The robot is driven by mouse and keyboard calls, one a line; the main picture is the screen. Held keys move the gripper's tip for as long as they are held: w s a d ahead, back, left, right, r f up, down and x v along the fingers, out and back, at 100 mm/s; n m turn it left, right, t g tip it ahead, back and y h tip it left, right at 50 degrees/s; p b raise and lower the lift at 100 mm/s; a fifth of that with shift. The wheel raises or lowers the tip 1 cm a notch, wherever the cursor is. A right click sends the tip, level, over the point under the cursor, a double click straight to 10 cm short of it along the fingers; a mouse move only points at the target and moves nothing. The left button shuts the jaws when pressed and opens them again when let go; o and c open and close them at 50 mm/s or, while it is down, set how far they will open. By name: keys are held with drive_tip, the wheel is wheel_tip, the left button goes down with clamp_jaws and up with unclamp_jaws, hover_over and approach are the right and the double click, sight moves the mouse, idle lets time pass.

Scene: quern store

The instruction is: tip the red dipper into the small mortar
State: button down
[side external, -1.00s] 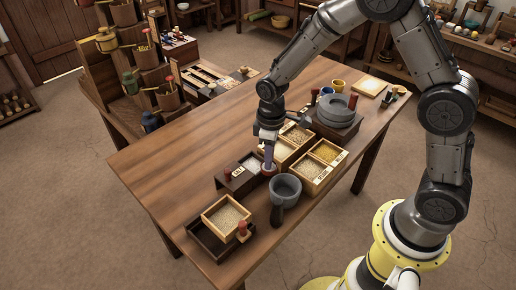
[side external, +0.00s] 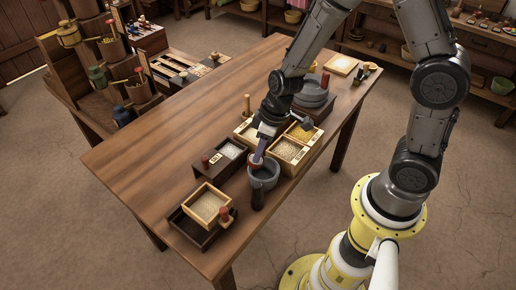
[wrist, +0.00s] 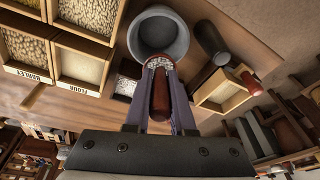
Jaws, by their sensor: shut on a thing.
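My gripper (wrist: 160,108) is shut on the red dipper (wrist: 160,92), held between its two fingers. White grains show at the dipper's far end in the wrist view, close to the rim of the small grey mortar (wrist: 163,18). In the side view the red dipper (side external: 256,160) is above the back-left rim of the mortar (side external: 266,182). Whether it touches the rim, and how far it tilts, I cannot tell. The mortar looks empty in the wrist view.
A dark box with white contents (side external: 231,150) stands left of the mortar. Grain boxes (side external: 290,151) stand behind it. A dark cylinder (side external: 257,198) is in front. A wooden tray of grain (side external: 209,206) lies front left. The table's left half is clear.

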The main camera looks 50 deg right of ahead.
drive_tip(key=shift+s+d+f+t, duration=0.1)
drive_tip(key=shift+s+f+t, duration=0.1)
drive_tip(key=shift+t, duration=0.2)
drive_tip(key=shift+d+f+t+y, duration=0.1)
drive_tip(key=shift+f+t+y, duration=0.05)
drive_tip(key=shift+t+y, duration=0.2)
drive_tip(key=shift+s+d+f+t+y, duration=0.1)
drive_tip(key=shift+s+f+t+y, duration=0.2)
drive_tip(key=shift+t, duration=0.25)
drive_tip(key=shift+f, duration=0.15)
drive_tip(key=shift+s+t+y, duration=0.1)
drive_tip(key=shift+t+y, duration=0.15)
drive_tip(key=shift+t, duration=0.15)
drive_tip(key=shift+d+f, duration=0.1)
drive_tip(key=shift+s+f+t+y, duration=0.2)
drive_tip(key=shift+s+t+y, duration=0.05)
drive_tip(key=shift+t+y, duration=0.15)
drive_tip(key=shift+s+d+f+t+y, duration=0.2)
drive_tip(key=shift+t+y, duration=0.15)
drive_tip(key=shift+t, duration=0.25)
drive_tip(key=shift+s+d+f+t+y, duration=0.1)
drive_tip(key=shift+s+f+t+y, duration=0.1)
drive_tip(key=shift+t+y, duration=0.3)
drive_tip(key=shift+r+t, duration=0.1)
drive_tip(key=shift+t, duration=0.2)
